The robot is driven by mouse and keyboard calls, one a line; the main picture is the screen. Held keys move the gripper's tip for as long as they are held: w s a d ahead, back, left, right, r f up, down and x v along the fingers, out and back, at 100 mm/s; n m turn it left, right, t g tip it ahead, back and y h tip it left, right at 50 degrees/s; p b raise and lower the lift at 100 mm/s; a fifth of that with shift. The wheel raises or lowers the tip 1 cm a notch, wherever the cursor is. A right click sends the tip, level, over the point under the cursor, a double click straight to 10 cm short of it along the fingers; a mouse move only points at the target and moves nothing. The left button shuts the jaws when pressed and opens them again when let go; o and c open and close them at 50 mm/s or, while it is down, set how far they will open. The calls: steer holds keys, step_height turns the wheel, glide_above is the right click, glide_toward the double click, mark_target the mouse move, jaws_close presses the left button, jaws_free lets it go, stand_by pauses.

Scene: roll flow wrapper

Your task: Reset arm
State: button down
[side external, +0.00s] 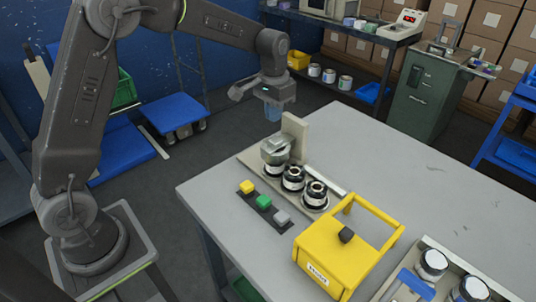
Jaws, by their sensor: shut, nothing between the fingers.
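My gripper (273,111) hangs from my raised arm above the far left corner of the grey table (420,170). It points down, shut and empty, with bluish fingers. It is apart from everything on the table. Below it and slightly right, a fixture (296,128) with an upright beige plate holds a metal clamp-like part (275,150). Two dark round rollers (293,178) and (315,194) stand in a row beside it.
A strip with yellow, green and grey buttons (264,201) lies in front of the rollers. A yellow handled box (335,262) stands near the front edge. A tray (385,290) with white-topped cylinders (433,262) is at lower right. The table's right side is clear.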

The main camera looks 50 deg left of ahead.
steer(key=s+d+r+t, duration=0.2)
steer(key=s+r, duration=0.5)
steer(key=s+d+r+t, duration=0.1)
steer(key=s, duration=0.9)
steer(key=s+d+r+t, duration=0.1)
steer(key=s+t, duration=0.1)
steer(key=s, duration=0.8)
steer(key=shift+s+r, duration=0.25)
steer(key=shift+s, duration=0.1)
